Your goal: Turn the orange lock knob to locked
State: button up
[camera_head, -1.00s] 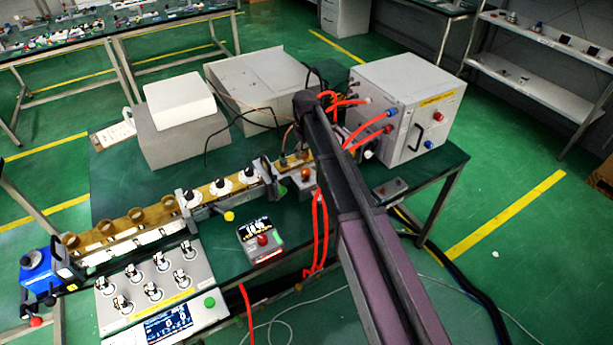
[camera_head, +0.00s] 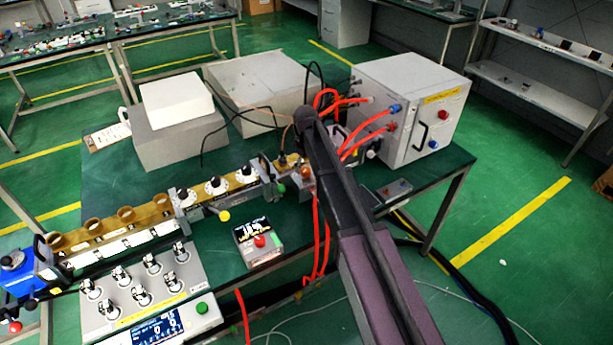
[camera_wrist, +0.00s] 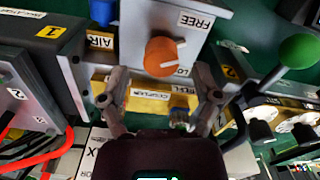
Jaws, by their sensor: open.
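The orange lock knob (camera_wrist: 165,57) sits on a light grey panel (camera_wrist: 208,45) in the wrist view. A "FREE" label (camera_wrist: 196,20) is above it, and a label starting "LO" (camera_wrist: 184,71) is below right, partly cut off. A pale mark by the knob points right and slightly up. In the head view the orange knob (camera_head: 305,173) is small beside my arm, and the gripper is hidden.
A green ball handle (camera_wrist: 298,51) stands right of the knob in the wrist view. In the head view, red hoses (camera_head: 366,134) run from the grey cabinet (camera_head: 405,110) near my arm. A red-button box (camera_head: 259,243) and a knob panel (camera_head: 140,285) stand on the left.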

jog(key=shift+f+b, duration=1.05)
jog(key=shift+f, duration=0.35)
grip_shut()
